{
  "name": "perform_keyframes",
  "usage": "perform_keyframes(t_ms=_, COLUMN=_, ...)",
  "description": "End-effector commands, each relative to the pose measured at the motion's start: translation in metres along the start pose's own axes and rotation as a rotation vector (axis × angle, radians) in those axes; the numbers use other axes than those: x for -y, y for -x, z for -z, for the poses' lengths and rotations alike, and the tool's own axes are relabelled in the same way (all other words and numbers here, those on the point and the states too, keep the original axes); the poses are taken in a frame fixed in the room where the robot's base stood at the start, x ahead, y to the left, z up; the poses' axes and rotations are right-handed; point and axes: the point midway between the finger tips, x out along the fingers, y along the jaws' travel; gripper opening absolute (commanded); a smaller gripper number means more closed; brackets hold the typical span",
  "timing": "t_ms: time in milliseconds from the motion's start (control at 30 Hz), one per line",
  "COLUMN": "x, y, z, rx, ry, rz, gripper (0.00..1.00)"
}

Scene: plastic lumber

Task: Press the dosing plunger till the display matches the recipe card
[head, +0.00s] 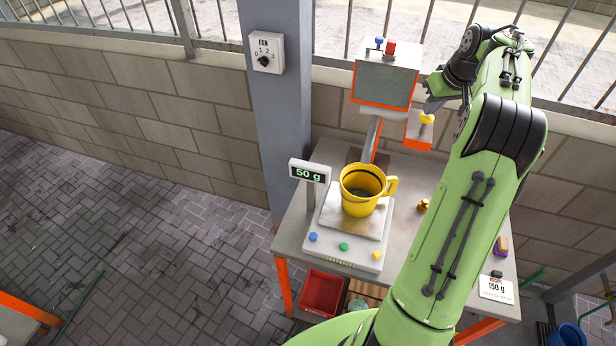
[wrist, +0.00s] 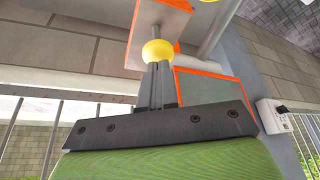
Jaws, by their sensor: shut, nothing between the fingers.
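The dosing plunger has a yellow knob (head: 427,118) on an orange bracket beside the grey hopper (head: 386,83). A yellow jug (head: 358,203) stands on the scale (head: 340,245) under the chute, with some dark content inside. The scale display (head: 309,171) reads 50 g. The recipe card (head: 496,289) at the table's right front reads 150 g.
The scale has blue, green and yellow buttons (head: 344,247) at its front. A brass weight (head: 423,205) stands right of the jug. A fan switch (head: 264,52) is on the grey post. A red bin (head: 321,292) sits below the table. A railing and block wall run behind.

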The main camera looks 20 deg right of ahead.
Motion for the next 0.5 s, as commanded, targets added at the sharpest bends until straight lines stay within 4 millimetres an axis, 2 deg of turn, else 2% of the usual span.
perform_keyframes(t_ms=500, x=0.0, y=-0.019, z=-0.008, rx=0.001, ry=0.0, rz=0.0, gripper=0.0)
